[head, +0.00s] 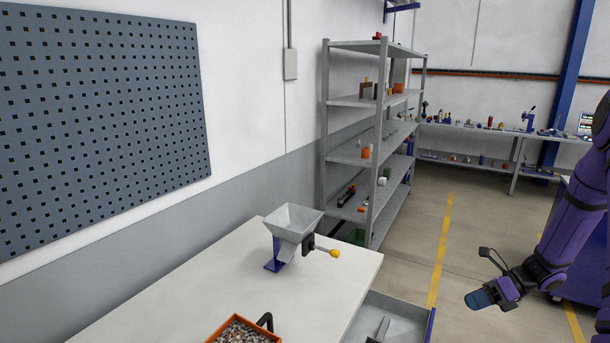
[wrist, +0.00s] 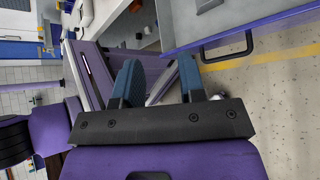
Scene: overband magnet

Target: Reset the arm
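My gripper (head: 490,296) hangs at the lower right of the head view, over the floor and to the right of the workbench. My purple arm comes down to it from the right edge. In the wrist view, the two blue fingers of my gripper (wrist: 159,72) stand apart with nothing held between them. The gripper is open and touches nothing that I can see.
A workbench (head: 222,283) bears a grey hopper (head: 292,222) with a yellow-tipped handle and an orange box (head: 222,331) of gravel. A drawer (head: 402,312) stands open at its right. Shelving (head: 340,100) stands behind. In the wrist view, a black handle (wrist: 228,56) shows close by.

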